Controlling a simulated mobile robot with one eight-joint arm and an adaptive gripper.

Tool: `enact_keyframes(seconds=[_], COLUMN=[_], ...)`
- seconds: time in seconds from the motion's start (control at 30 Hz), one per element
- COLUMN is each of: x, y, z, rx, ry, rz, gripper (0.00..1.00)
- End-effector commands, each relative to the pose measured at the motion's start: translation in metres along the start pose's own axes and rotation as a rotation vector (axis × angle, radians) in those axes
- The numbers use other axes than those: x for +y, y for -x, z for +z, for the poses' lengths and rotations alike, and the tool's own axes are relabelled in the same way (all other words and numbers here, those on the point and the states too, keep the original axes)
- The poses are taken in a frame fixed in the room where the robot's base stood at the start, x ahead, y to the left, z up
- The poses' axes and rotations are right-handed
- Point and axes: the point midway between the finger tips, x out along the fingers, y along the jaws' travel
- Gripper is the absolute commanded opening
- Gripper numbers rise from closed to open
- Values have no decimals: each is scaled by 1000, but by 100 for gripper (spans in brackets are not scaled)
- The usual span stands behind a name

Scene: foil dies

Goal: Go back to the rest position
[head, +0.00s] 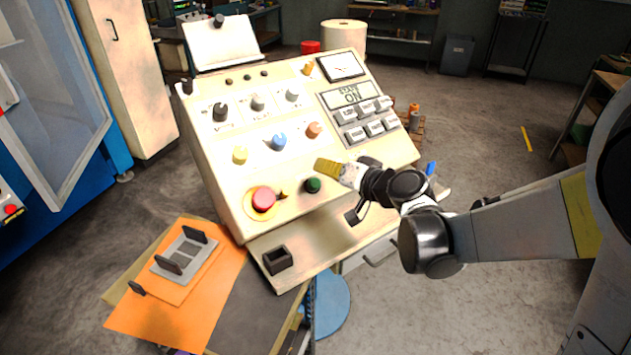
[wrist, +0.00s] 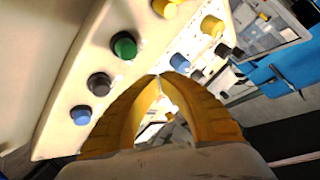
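My gripper (head: 328,168) shows in the head view as yellow fingers pointing left, in front of the lower middle of the cream control panel (head: 225,190). In the wrist view, the two yellow fingers of my gripper (wrist: 158,80) meet at their tips. Nothing shows held between them. The panel also fills much of the wrist view (wrist: 75,75), with its knobs and buttons beyond the fingers. I cannot tell the exact gap between the fingertips and the panel. My arm reaches in from the right in the head view.
The panel carries a red mushroom button (head: 263,199), a green button (head: 313,185), a blue knob (head: 279,142) and a display (head: 352,95). An orange sheet (head: 140,315) with a metal die plate (head: 186,255) lies at lower left. The floor (head: 490,130) right of the panel looks open.

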Motion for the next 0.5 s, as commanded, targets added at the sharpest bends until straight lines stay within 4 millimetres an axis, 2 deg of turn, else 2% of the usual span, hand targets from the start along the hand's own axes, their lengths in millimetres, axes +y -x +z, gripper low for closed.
enact_keyframes(seconds=[0.5], x=[-1], y=[4], z=[0], rx=[-7], ry=[6], rz=[8], gripper=[0])
